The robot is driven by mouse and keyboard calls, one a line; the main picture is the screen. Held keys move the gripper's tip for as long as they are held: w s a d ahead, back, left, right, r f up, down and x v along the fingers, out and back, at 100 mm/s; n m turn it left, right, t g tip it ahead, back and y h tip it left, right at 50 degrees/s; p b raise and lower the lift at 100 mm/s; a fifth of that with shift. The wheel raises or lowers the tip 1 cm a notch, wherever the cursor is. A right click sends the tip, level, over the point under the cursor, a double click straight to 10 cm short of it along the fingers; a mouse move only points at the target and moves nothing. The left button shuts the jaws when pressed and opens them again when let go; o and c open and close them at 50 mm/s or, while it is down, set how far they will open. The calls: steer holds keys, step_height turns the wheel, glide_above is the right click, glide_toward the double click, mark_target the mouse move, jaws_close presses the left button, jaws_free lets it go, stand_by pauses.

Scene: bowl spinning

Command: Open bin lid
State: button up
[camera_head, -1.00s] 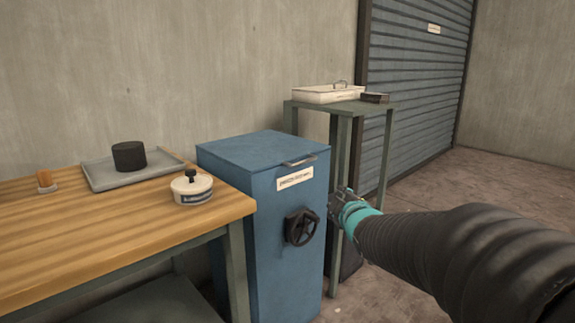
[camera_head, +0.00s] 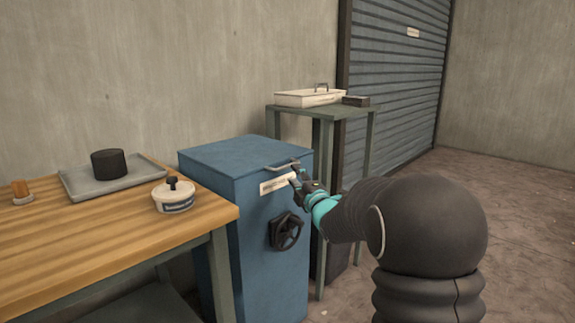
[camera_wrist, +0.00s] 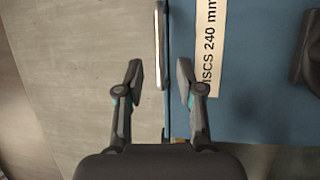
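The blue bin (camera_head: 262,225) stands beside the wooden bench with its flat lid (camera_head: 235,152) down. A metal bar handle (camera_head: 283,166) sits at the lid's front edge; it also shows in the wrist view (camera_wrist: 160,45). My gripper (camera_head: 296,178) is at the front of the bin, close to the handle and the label. In the wrist view my gripper (camera_wrist: 160,80) is open, its two fingers apart on either side of the handle's line. The handle's near end lies about level with the fingertips.
A wooden bench (camera_head: 90,245) stands left with a grey tray (camera_head: 140,178) and a white lidded pot (camera_head: 173,196). A green stand (camera_head: 322,112) is behind right. The floor at right is clear.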

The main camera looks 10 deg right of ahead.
mark_target(288, 167)
steer(key=p+x, duration=0.1)
steer(key=x, duration=0.5)
steer(key=shift+w, duration=0.3)
jaws_close()
steer(key=shift+a, duration=0.1)
